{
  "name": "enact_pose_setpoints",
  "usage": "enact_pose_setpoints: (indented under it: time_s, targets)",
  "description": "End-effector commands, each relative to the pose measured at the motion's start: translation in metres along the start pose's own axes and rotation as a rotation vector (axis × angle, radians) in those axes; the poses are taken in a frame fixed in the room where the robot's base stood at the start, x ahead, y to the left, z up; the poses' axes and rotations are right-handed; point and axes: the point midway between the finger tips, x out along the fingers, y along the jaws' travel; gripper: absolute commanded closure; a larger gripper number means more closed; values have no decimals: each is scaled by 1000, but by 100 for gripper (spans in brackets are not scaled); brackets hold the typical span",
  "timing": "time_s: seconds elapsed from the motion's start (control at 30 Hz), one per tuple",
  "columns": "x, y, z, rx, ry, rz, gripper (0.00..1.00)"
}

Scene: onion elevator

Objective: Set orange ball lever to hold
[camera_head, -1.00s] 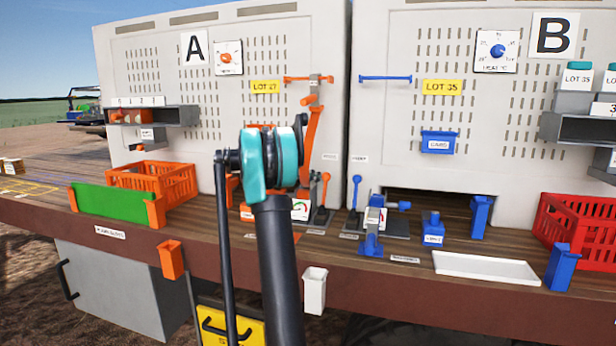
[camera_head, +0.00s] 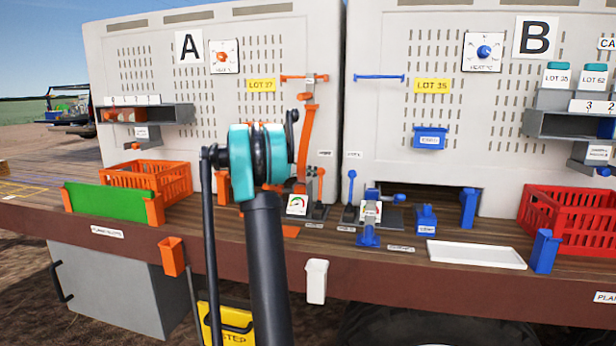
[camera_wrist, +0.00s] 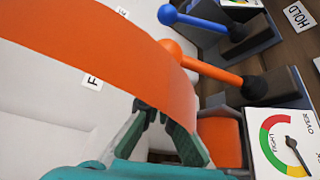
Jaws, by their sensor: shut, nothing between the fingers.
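The orange ball lever (camera_head: 321,173) stands on a dark base at the foot of panel A, right of the curved orange arm. In the wrist view its orange ball (camera_wrist: 171,49) and shaft point toward the upper left from a black pivot, partly behind the curved orange arm. A HOLD label (camera_wrist: 298,16) lies on the bench at the upper right there. My gripper (camera_wrist: 152,112) has its dark fingers together, empty, by the lower edge of the curved orange arm, apart from the lever ball in the picture. In the head view my own arm hides the gripper.
The curved orange arm (camera_head: 305,145) crosses close in front of the wrist camera (camera_wrist: 110,50). A blue ball lever (camera_head: 351,175) stands just right of the orange one. A gauge (camera_head: 297,204) sits to its left. A blue clamp (camera_head: 368,225) and white tray (camera_head: 475,254) are further right.

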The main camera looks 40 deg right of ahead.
Motion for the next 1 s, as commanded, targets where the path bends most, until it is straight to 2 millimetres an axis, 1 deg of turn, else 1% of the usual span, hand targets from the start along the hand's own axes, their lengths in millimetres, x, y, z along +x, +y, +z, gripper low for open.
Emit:
enact_pose_setpoints:
  time_s: [0.07, 0.3, 0.5, 0.7, 1.0]
  targets:
    - [0, 0, 6, 51, 0, 31, 100]
    - [-11, -4, 26, 50, 0, 29, 100]
    - [-18, -10, 38, 50, 0, 29, 100]
    - [-23, -13, 44, 49, 1, 29, 100]
    - [-24, -15, 46, 49, 0, 28, 100]
